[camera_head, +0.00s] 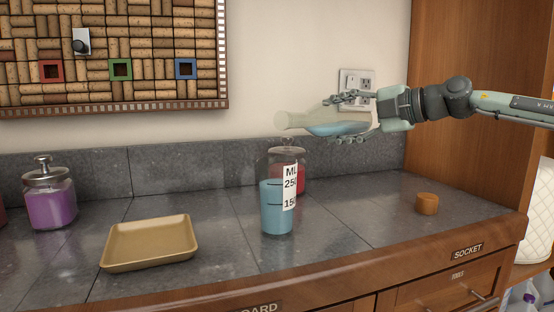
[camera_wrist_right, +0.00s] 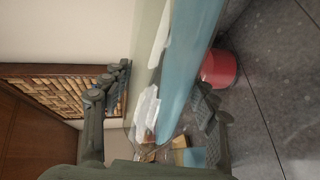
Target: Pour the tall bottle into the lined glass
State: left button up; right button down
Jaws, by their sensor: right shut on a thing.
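The tall bottle (camera_head: 310,122) is clear with pale blue liquid along its lower side. It lies almost level in the air, mouth to the left. My right gripper (camera_head: 338,116) is shut around its body; the bottle also fills the middle of the right wrist view (camera_wrist_right: 190,60). The lined glass (camera_head: 276,210) stands upright on the counter, with a white label marked ML, 250 and 150. Blue liquid reaches up near the 250 line. In the head view the bottle's mouth is above the glass, apart from it. No falling stream shows. My left gripper is not in view.
A jar of red contents (camera_head: 300,178) stands close behind the glass; its red part shows in the right wrist view (camera_wrist_right: 218,68). A tan tray (camera_head: 150,262), a purple jar (camera_head: 51,208) and an orange-brown stopper (camera_head: 427,204) stand on the counter.

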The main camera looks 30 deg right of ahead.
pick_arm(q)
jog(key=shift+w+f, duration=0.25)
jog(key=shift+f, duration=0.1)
pick_arm(e)
jog(key=shift+r, duration=0.55)
pick_arm(q)
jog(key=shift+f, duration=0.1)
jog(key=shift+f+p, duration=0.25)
jog(key=shift+p, duration=0.1)
pick_arm(e)
jog(key=shift+r+n, duration=0.2)
jog(key=shift+n, duration=0.1)
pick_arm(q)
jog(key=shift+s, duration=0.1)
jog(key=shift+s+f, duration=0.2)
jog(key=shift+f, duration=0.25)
pick_arm(e)
jog(key=shift+r, duration=0.25)
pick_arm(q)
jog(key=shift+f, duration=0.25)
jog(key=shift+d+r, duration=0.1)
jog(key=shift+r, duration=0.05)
